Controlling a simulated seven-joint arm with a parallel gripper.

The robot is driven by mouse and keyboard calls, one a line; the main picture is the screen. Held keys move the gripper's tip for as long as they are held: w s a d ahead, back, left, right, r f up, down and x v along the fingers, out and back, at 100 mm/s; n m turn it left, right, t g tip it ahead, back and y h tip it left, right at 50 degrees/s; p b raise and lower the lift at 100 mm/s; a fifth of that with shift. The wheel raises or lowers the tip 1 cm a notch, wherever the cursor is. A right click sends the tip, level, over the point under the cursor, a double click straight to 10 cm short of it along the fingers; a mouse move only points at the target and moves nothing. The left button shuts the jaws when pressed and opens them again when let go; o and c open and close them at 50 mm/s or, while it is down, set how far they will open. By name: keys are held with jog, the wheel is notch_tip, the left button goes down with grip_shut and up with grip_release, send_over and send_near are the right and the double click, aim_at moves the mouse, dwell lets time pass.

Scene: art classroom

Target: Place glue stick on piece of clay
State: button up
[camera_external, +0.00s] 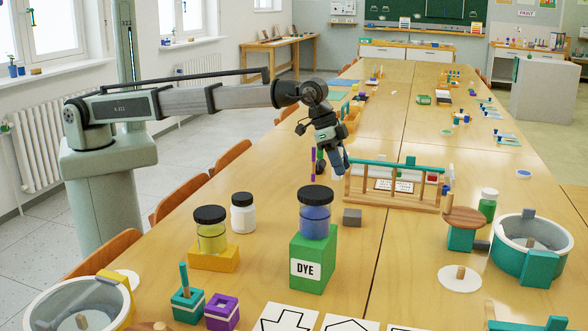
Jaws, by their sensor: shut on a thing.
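My gripper (334,150) hangs over the middle of the table, pointing down, just left of the teal-railed wooden rack. It is shut on a slim blue-grey thing (339,165) that looks like the glue stick; it is small here and partly merges with the fingers. A small grey block (352,217), which looks like the piece of clay, lies on the table below and slightly right of the gripper. The gripper and the held thing are apart from the block. The block's top looks bare.
A blue jar (315,218) with a black lid stands on a green DYE box (312,262) just left of the block. The wooden rack (394,187) stands behind it. A yellow jar (211,232) and white jar (243,214) stand left. A round-topped stand (465,221) is right.

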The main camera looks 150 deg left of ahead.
jog(key=w+a, duration=0.4)
jog(key=n, duration=0.1)
send_over(355, 212)
jog(key=shift+w+f, duration=0.1)
jog(key=shift+f, duration=4.6)
jog(key=shift+d+f, duration=0.1)
jog(key=o, duration=1)
jog(key=shift+o, duration=0.2)
jog(key=v, duration=1.2)
jog(key=shift+w, duration=0.15)
jog(key=shift+d, duration=0.1)
